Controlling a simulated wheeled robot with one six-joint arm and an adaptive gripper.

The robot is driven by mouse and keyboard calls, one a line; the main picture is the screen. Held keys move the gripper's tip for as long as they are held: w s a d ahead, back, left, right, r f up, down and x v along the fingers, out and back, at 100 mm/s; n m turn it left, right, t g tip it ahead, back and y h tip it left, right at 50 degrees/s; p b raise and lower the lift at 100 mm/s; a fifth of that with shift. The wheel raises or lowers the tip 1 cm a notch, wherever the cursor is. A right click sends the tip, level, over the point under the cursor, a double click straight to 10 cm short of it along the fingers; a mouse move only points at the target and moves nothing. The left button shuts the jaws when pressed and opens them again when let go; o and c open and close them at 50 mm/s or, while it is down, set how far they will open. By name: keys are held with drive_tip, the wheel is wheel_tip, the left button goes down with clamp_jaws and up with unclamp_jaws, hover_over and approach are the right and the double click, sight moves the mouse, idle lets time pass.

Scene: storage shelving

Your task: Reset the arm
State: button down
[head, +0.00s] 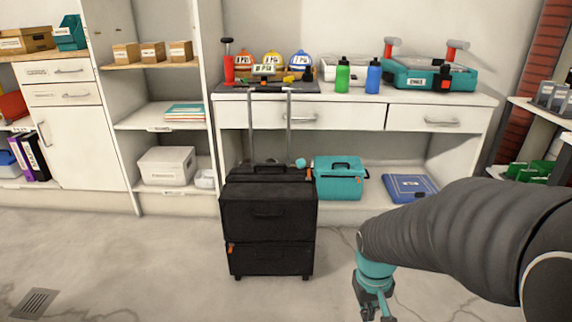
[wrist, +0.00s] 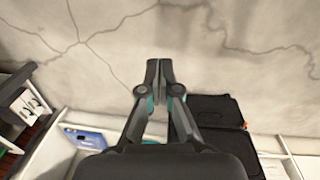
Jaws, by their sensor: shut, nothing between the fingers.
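My arm reaches in from the right in the head view, under a grey ribbed sleeve. My gripper (head: 374,312) hangs down at the bottom edge, partly cut off, in front of the shelving and to the right of the black suitcase (head: 268,220). In the wrist view my gripper (wrist: 166,66) has its fingertips together with nothing between them, over bare floor. The suitcase also shows there (wrist: 215,125), beside and partly behind the fingers. It stands upright on the floor with its handle raised.
A white bench (head: 450,98) with drawers holds green and blue bottles, helmets and a teal toolbox (head: 420,78). Shelves stand left and right. The floor (head: 130,260) at left is clear.

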drive_tip(key=s+r+t+p, duration=0.1)
drive_tip(key=s+r, duration=0.2)
drive_tip(key=r, duration=0.3)
drive_tip(key=s+a+r+t+p, duration=0.1)
drive_tip(key=s+r+t, duration=0.1)
drive_tip(key=r, duration=0.5)
drive_tip(key=s+a+r+m+t+p, duration=0.1)
drive_tip(key=s+r+t+p, duration=0.1)
drive_tip(key=s+r, duration=0.2)
wheel_tip(320, 180, up, 3)
drive_tip(key=shift+s+f+y, duration=0.1)
drive_tip(key=shift+s+y, duration=0.2)
drive_tip(key=shift+y, duration=0.1)
